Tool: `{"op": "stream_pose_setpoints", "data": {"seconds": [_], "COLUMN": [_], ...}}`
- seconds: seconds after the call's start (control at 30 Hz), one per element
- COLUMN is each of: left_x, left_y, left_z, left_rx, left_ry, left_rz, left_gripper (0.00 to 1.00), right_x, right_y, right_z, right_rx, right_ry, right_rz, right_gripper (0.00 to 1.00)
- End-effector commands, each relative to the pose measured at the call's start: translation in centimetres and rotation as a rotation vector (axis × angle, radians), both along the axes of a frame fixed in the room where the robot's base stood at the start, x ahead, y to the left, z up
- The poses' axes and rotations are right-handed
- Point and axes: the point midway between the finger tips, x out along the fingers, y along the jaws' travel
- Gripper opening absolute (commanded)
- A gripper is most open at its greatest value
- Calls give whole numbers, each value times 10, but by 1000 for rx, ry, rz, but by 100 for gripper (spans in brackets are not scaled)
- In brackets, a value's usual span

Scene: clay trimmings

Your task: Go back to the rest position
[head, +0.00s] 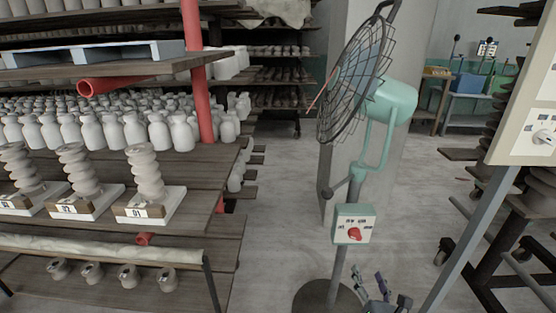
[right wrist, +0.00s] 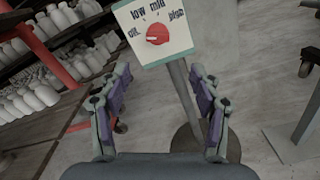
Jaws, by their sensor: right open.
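My right gripper (head: 379,284) is at the bottom of the head view, just below and right of the teal control box (head: 354,224) of a stand fan. In the right wrist view its two purple-padded fingers (right wrist: 160,88) are spread wide with nothing between them. The box's white face (right wrist: 180,22) and red knob (right wrist: 158,33) show beyond the fingertips, apart from them. The face carries the words low and mid, with other lettering at the sides. My left gripper is in neither view.
Wooden shelves with white bottles (head: 105,130) and ribbed clay pieces (head: 146,172) fill the left. A slanted post and cream panel (head: 528,120) stand right. Grey floor (head: 275,200) lies open between.

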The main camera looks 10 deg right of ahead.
Motion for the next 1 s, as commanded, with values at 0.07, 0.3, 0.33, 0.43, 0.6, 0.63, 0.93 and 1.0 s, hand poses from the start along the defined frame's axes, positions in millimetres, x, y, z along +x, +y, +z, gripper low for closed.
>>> {"op": "stream_pose_setpoints", "data": {"seconds": [0.07,0.3,0.33,0.43,0.6,0.63,0.93,1.0], "left_x": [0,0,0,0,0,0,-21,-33], "left_y": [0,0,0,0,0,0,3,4], "left_z": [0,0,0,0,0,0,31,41], "left_rx": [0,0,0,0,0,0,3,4], "left_ry": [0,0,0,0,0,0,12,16], "left_rz": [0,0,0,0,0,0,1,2], "left_gripper": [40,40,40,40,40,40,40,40], "right_x": [-4,-67,-80,-120,-179,-188,-255,-266], "right_y": [-10,-48,-47,-31,12,21,71,70], "right_z": [-21,-191,-213,-274,-343,-352,-358,-347], "right_rx": [110,977,1084,1381,1732,1782,1995,1991], "right_ry": [23,121,128,131,113,107,63,63], "right_rz": [-47,-539,-619,-873,-1263,-1329,-1706,-1708], "right_gripper": [64,64,64,64,64,64,64,64]}}
